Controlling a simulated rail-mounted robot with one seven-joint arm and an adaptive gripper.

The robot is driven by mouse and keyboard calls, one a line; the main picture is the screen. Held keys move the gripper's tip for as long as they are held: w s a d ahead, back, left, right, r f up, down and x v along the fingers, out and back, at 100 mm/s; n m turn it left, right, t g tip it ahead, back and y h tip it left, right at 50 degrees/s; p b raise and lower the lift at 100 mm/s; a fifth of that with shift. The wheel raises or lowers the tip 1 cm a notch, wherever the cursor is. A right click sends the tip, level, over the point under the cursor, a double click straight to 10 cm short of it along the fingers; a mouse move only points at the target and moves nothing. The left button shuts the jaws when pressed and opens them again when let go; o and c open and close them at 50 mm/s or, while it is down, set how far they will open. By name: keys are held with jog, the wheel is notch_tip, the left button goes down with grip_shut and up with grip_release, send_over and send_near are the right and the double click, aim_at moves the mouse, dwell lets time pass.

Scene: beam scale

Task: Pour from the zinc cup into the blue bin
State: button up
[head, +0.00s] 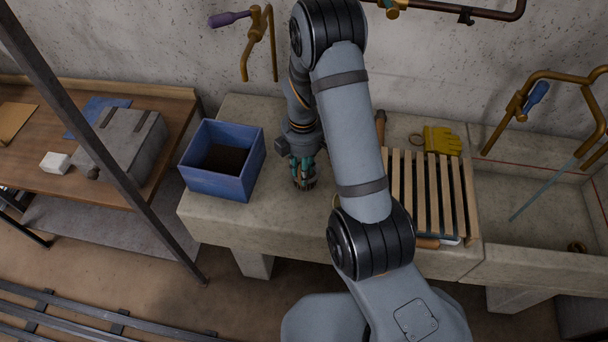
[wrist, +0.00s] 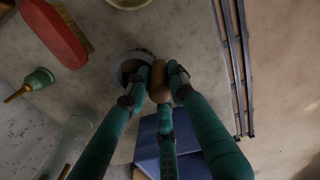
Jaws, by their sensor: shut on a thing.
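The blue bin (head: 196,180) stands open on the left end of the stone counter, with a dark brown inside. It also shows below my fingers in the wrist view (wrist: 148,150), partly hidden by them. My gripper (head: 303,170) is just right of the bin, low over the counter. In the wrist view my teal fingers (wrist: 162,85) are shut on a brown, rounded handle beside a grey round cup (wrist: 127,68), which looks like the zinc cup. The cup shows only in part, and its contents cannot be made out. In the head view it is mostly hidden under my gripper.
A slatted wooden rack (head: 428,190) and yellow gloves (head: 442,140) lie to the right on the counter (head: 285,225). A red brush (wrist: 55,32) and a green tool (wrist: 38,80) show in the wrist view. A basin is at far right; a workbench (head: 40,130) is at left.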

grip_shut()
jog(key=shift+r, duration=0.1)
jog(key=shift+w+r+b, duration=0.15)
jog(key=shift+r+b, duration=0.15)
jog(key=shift+r, duration=0.35)
jog(key=r, duration=0.1)
jog(key=r+b, duration=0.1)
jog(key=shift+d+r, duration=0.3)
jog(key=shift+r, duration=0.1)
jog(key=s+d+r+b, duration=0.2)
jog(key=s+d+r, duration=0.4)
jog(key=d, duration=0.3)
jog(key=shift+d+r, duration=0.35)
jog(key=shift+o, duration=2.1)
grip_release()
grip_shut()
